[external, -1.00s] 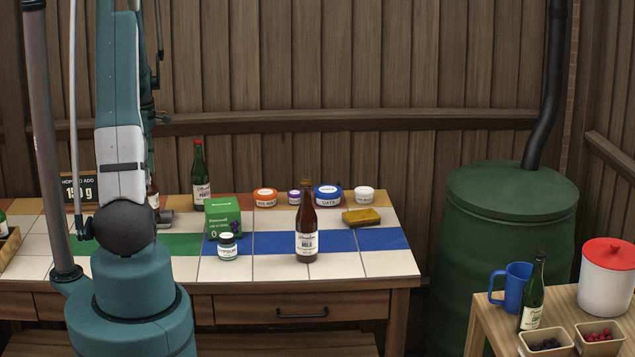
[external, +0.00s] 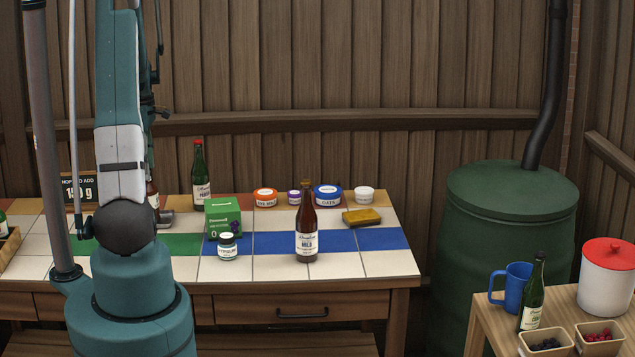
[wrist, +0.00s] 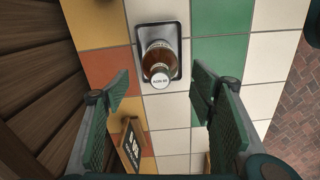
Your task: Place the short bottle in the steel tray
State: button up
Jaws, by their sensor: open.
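In the wrist view, a short brown bottle (wrist: 160,60) with a pale round cap is seen from above. In the external view, my arm hides the gripper and most of this area. Only a sliver of a brown bottle (external: 153,196) and part of the tray (external: 167,216) show beside the arm.
A small chalkboard sign (wrist: 132,143) stands near the left finger. Several tubs line the back. The front-right tiles (external: 360,264) are clear.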

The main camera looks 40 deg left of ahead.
jog(key=w+d+r+m+t+y, duration=0.15)
jog(key=d+r+m, duration=0.3)
jog(key=d, duration=0.45)
jog(key=w+d+r+m, duration=0.3)
jog(key=d+r, duration=0.2)
jog(key=d, duration=0.5)
jog(key=w+d+r+m+t, duration=0.1)
jog(key=w+d+r+m, duration=0.3)
jog(key=d, duration=0.5)
jog(key=s+d+r+m+t, duration=0.1)
jog(key=s+d+m, duration=0.2)
jog(key=d, duration=0.6)
jog(key=s+d+r+m+t+h, duration=0.1)
jog(key=s+d+m, duration=0.3)
jog(key=d, duration=0.5)
jog(key=s+d+r+m+t, duration=0.2)
jog(key=s+d+r+m, duration=0.1)
jog(key=d+m, duration=0.4)
jog(key=shift+s+d+t, duration=0.35)
jog(key=shift+s+d, duration=0.3)
jog(key=shift+d, duration=0.45)
